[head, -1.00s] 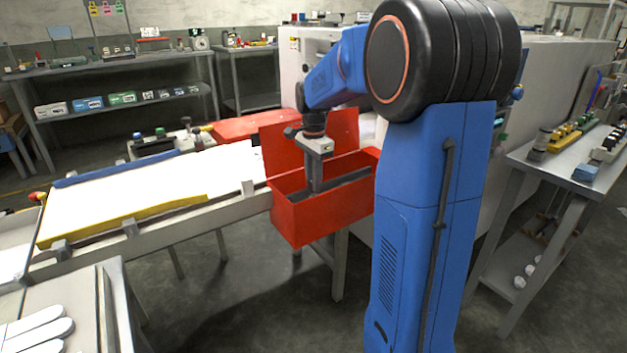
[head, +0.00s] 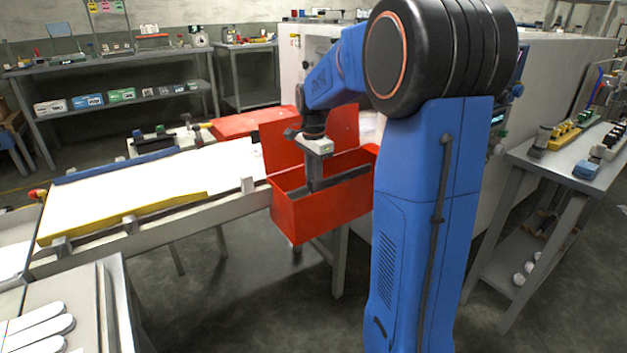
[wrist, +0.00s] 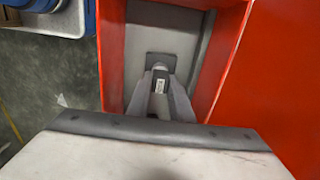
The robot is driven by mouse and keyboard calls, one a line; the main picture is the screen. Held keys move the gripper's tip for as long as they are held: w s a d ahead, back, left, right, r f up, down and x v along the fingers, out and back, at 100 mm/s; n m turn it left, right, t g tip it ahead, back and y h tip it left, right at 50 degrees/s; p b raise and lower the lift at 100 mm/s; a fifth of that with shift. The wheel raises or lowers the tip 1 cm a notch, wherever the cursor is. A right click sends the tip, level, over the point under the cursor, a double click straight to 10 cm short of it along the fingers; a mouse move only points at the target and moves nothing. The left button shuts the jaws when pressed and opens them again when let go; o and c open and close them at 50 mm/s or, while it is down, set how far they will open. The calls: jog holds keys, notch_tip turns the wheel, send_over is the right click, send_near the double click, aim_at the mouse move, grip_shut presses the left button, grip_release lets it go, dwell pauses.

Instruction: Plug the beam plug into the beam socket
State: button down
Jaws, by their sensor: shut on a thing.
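My gripper (wrist: 158,108) reaches down into an open red box (head: 298,216). Its two grey fingers are shut on a small grey piece with a white label (wrist: 161,84), which looks like the beam plug. The piece's far end meets or lies just over a dark square fitting (wrist: 160,60) on the box's grey floor, probably the beam socket. I cannot tell whether they touch or how deep the piece sits. In the head view my gripper (head: 313,183) points down inside the box, and the plug and socket are hidden by the box wall.
Red walls stand close on both sides of my gripper. The raised red lid (head: 338,140) is behind it. A pale conveyor (head: 150,190) with blue and yellow rails runs to the left. A grey table (head: 560,165) with small parts stands at the right.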

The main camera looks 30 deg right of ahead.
jog(key=shift+f, duration=0.3)
jog(key=c, duration=1.5)
grip_release()
notch_tip(320, 180, up, 17)
jog(key=shift+r, duration=0.2)
jog(key=s+a+f+n+t, duration=0.1)
jog(key=s+a+f+n, duration=0.4)
jog(key=s, duration=0.5)
jog(key=s+a+f+n+t, duration=0.2)
jog(key=s+a+f+n, duration=0.3)
jog(key=s, duration=0.5)
jog(key=s+a+f+n+t, duration=0.1)
jog(key=s+a+f+n, duration=0.4)
jog(key=s, duration=0.5)
jog(key=shift+s+a+f+n+t, duration=0.1)
jog(key=shift+a+f+n+t, duration=0.1)
jog(key=shift+n, duration=0.45)
jog(key=shift+a+f+n+t, duration=0.2)
jog(key=shift+n, duration=0.45)
